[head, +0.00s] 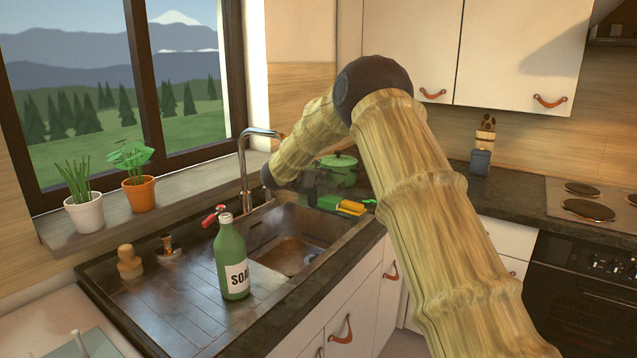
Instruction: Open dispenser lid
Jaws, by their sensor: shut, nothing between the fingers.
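A green soap bottle (232,262) stands upright on the drainboard left of the sink basin, its label facing me. I cannot tell which thing the task calls the dispenser lid. My arm reaches over the counter and bends down to the far side of the sink. A small dark grey part of my gripper (309,183) shows past the wrist, near a green item (329,202) on the counter. It is shut and empty, apart from the bottle; its fingertips are hard to make out.
A chrome faucet (245,170) rises behind the bottle. A yellow sponge (352,208) and a green pot (339,165) are at the back. Potted plants (140,192) line the sill.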

